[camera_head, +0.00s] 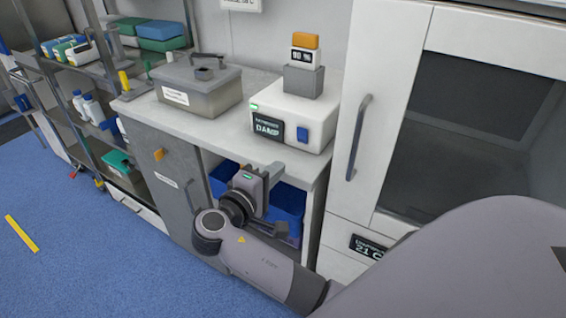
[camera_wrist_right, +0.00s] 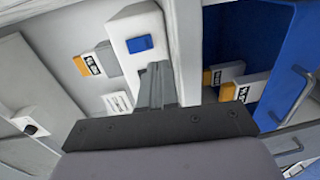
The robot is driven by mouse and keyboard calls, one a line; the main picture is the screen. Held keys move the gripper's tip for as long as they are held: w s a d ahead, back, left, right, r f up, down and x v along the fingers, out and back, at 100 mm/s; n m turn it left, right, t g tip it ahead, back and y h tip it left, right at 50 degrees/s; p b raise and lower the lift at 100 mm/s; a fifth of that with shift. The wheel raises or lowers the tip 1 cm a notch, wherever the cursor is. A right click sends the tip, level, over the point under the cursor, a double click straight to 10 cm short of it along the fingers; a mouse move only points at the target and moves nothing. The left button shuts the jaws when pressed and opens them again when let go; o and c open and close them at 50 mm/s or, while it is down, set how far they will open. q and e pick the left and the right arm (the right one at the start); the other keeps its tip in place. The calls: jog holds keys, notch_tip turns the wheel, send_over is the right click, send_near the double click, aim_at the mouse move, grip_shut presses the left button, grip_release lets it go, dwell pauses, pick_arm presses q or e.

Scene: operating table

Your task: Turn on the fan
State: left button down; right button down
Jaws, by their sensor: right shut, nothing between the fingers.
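I cannot make out a bladed fan. A white box-shaped device (camera_head: 283,110) stands on the counter, with a dark display and a blue button (camera_head: 302,134) on its front. The blue button also shows in the right wrist view (camera_wrist_right: 140,44), just beyond the fingertips. My right gripper (camera_head: 271,172) is shut and empty in front of the counter edge, below the device's front. Its closed fingers (camera_wrist_right: 157,80) point toward the device and appear apart from the button. My left gripper is not in view.
A grey lidded bin (camera_head: 200,88) stands left of the device. A grey holder with an orange and white box (camera_head: 305,55) sits on top of the device. Blue bins (camera_head: 286,208) fill the open shelf below. A tall white cabinet (camera_head: 380,80) with a handle stands right.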

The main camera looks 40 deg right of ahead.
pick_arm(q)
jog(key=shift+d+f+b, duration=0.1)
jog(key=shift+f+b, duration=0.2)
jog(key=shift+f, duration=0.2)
pick_arm(e)
jog(key=shift+f+v, duration=0.2)
jog(key=shift+v, duration=0.7)
jog(key=shift+f+v, duration=0.2)
jog(key=shift+v, duration=0.7)
jog(key=shift+f+v, duration=0.2)
jog(key=shift+v, duration=0.75)
jog(key=shift+f, duration=0.1)
